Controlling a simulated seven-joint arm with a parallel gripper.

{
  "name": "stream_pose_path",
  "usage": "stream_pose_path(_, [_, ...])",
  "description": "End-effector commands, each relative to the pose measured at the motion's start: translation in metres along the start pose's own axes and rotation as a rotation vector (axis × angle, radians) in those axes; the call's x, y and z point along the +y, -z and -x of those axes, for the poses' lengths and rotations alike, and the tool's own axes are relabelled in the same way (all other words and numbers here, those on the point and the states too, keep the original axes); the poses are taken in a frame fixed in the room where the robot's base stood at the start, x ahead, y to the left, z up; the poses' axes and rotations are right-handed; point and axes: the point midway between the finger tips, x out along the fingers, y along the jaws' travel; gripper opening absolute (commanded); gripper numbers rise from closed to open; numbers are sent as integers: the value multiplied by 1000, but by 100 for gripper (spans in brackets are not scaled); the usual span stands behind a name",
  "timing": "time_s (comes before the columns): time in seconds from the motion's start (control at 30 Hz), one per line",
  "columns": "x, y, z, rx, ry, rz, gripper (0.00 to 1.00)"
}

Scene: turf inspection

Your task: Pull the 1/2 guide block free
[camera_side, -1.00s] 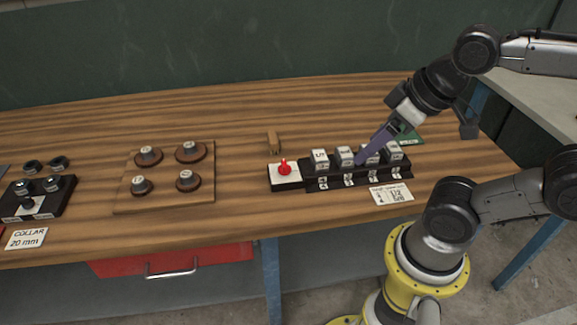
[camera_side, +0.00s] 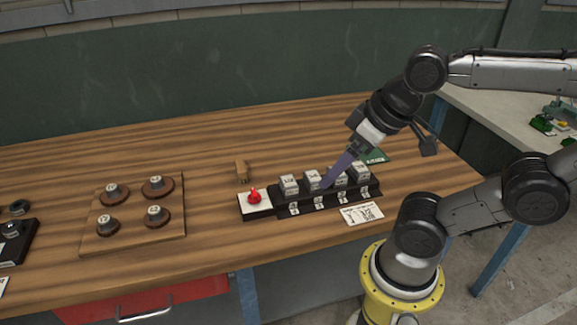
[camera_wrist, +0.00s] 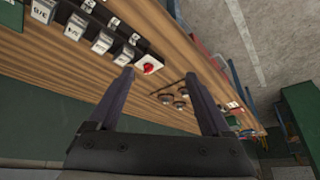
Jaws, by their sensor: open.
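Several grey guide blocks with white labels stand in a row in a black stepped rack (camera_side: 330,200). The blocks also show at the upper left of the wrist view, beyond the left finger. The labels are too small or blurred for me to tell surely which block is 1/2. My gripper (camera_side: 326,184) has purple fingers and overlaps the middle of the row in the side view, partly hiding the blocks there. In the wrist view my gripper (camera_wrist: 158,76) is open and empty, with bare wood and the red knob seen past its fingertips.
A red knob (camera_side: 254,196) on a white plate adjoins the rack's left end. A printed card (camera_side: 361,213) lies in front, a wooden piece (camera_side: 242,170) behind. A wooden board (camera_side: 90,240) with several round collars is at left. Bare tabletop lies between board and rack.

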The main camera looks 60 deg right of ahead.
Motion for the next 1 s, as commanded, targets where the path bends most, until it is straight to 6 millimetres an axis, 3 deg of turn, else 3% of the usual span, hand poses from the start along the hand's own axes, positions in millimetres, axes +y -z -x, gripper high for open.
stream_pose_path(0.1, [0,23,11,-5,-4,-101,82])
stream_pose_path(0.27, [10,64,5,-88,-42,-277,82])
stream_pose_path(0.37, [21,89,-8,-153,-75,-388,82])
stream_pose_path(0.53, [52,125,-48,-281,-140,-567,82])
stream_pose_path(0.67, [76,136,-81,-362,-175,-651,82])
stream_pose_path(0.8, [94,134,-106,-424,-195,-693,82])
stream_pose_path(1.0, [102,125,-118,-455,-204,-715,82])
